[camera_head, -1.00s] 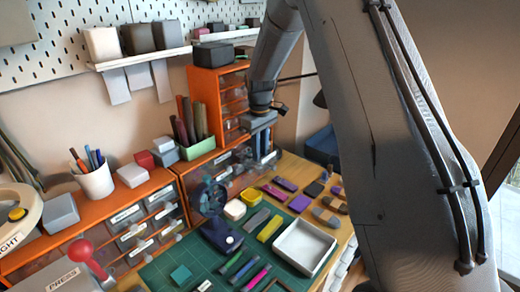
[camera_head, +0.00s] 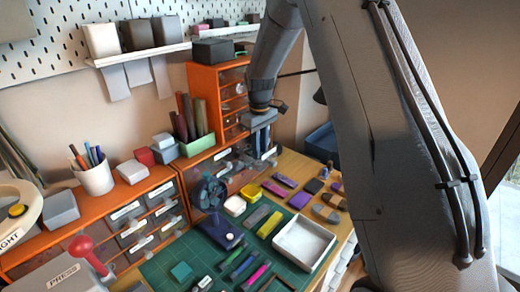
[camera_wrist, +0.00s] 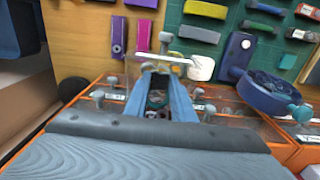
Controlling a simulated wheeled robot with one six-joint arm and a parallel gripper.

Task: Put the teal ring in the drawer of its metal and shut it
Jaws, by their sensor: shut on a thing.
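My gripper (camera_head: 263,152) points down in front of the right-hand small-drawer cabinet (camera_head: 200,170). In the wrist view its two blue-grey fingers (camera_wrist: 165,72) close towards a knob (camera_wrist: 165,38) and a pale label strip (camera_wrist: 165,59). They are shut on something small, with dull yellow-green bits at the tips. I cannot tell whether this is the teal ring or a drawer part. Between the fingers a dark hollow shows, with unclear contents. The drawer labels are too small to read. I cannot make out the teal ring for certain in either view.
An orange shelf tower (camera_head: 204,95) stands behind my gripper.

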